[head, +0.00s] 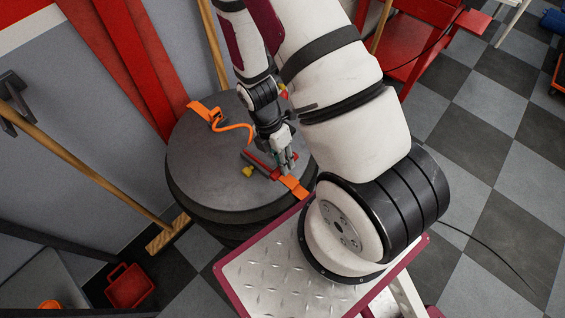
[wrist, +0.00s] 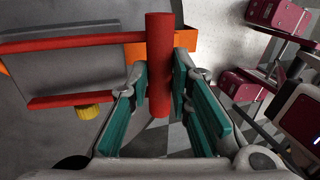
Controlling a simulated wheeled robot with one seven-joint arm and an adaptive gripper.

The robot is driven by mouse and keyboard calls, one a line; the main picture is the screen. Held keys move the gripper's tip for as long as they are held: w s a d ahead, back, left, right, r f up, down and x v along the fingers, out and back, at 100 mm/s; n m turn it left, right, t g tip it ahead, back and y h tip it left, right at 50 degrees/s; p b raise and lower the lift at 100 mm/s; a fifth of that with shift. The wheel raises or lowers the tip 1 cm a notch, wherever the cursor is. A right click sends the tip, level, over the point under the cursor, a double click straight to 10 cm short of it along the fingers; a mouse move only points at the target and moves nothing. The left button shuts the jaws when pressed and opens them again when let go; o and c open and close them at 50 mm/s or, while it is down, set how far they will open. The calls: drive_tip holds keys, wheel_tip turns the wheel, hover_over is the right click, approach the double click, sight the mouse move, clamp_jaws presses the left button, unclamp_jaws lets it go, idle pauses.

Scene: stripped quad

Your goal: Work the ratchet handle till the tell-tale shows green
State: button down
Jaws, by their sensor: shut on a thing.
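The ratchet handle shows in the wrist view as a red frame with a thick red crossbar (wrist: 160,70). In the head view the red ratchet (head: 258,162) lies at the front right of the drum top. My gripper (head: 287,164) reaches down onto it. In the wrist view its teal-padded fingers (wrist: 160,92) are shut on the crossbar, one on each side. An orange strap (head: 294,186) runs from the ratchet over the drum's rim. A small yellow part (wrist: 88,112) sits beside the red frame; I cannot tell whether it is the tell-tale. I see no green indicator.
The dark round drum (head: 200,155) stands against a grey wall, with more orange strap (head: 208,112) at its back left. A broom (head: 168,236) and a red container (head: 129,287) are at the left. A red bench (head: 415,50) stands behind my arm. Checkered floor is open at the right.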

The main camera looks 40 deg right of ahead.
drive_tip(key=shift+w+a+r+g+b, duration=0.1)
drive_tip(key=shift+w+r+g+b, duration=0.35)
drive_tip(key=shift+r+g, duration=0.2)
drive_tip(key=w+a+r+g+h+b, duration=0.1)
drive_tip(key=w+a+r+g+b, duration=0.1)
drive_tip(key=w+r+g+b, duration=0.4)
drive_tip(key=shift+w+r+b, duration=0.35)
drive_tip(key=shift+w+b, duration=0.05)
drive_tip(key=shift+w, duration=1.2)
drive_tip(key=c, duration=1.4)
unclamp_jaws()
drive_tip(key=shift+w+f+h, duration=0.1)
drive_tip(key=shift+w+h, duration=0.05)
drive_tip(key=shift+h, duration=0.15)
drive_tip(key=shift+c, duration=0.2)
drive_tip(key=shift+r, duration=0.25)
